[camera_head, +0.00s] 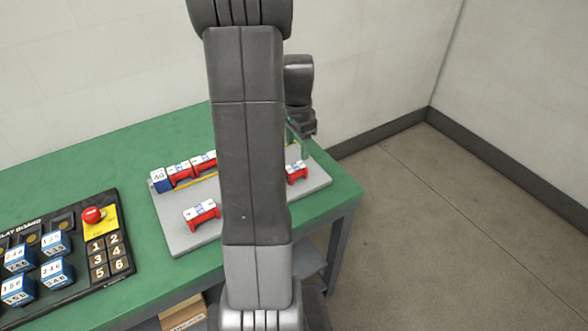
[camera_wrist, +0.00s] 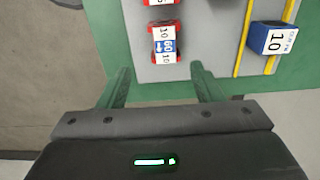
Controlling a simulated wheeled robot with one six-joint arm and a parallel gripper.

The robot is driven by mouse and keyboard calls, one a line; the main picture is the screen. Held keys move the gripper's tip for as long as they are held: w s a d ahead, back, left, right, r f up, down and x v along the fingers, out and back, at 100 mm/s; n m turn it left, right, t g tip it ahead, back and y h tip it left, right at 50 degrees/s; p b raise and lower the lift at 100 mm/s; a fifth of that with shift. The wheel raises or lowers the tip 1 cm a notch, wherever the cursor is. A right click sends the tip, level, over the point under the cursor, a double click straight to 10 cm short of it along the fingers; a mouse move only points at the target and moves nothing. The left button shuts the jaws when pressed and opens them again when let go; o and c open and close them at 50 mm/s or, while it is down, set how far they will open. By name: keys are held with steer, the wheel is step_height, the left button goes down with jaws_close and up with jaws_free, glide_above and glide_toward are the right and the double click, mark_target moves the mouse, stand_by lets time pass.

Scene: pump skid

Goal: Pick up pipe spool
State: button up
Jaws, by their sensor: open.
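A pipe spool (camera_wrist: 166,44), red with a white and blue numbered top, lies on the grey board in the wrist view. My gripper (camera_wrist: 161,72) is open and empty, its two green fingers apart. The spool shows just beyond the fingertips, roughly centred between them. A second red spool (camera_wrist: 160,3) is cut off at the top edge. In the head view, red spools show at the board's right (camera_head: 296,172), front (camera_head: 201,212) and back left (camera_head: 180,172). My arm hides the middle of the board and most of my gripper there.
The grey board (camera_head: 184,240) lies on a green table (camera_head: 110,160). A blue block (camera_head: 160,180) stands at its left corner; another marked 10 (camera_wrist: 272,39) is by yellow lines. A black relay board (camera_head: 82,282) with a red button lies left. Open floor is right.

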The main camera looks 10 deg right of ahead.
glide_above(295, 166)
steer(key=f, duration=0.4)
steer(key=shift+s+d+f, duration=0.15)
steer(key=shift+s+f, duration=0.15)
steer(key=shift+s, duration=0.1)
steer(key=shift+w+f+p, duration=0.15)
steer(key=shift+f+p, duration=0.2)
steer(key=shift+f, duration=0.95)
steer(key=shift+w+f+p, duration=0.1)
steer(key=shift+f+p, duration=0.25)
steer(key=shift+f, duration=0.95)
steer(key=c, duration=1.2)
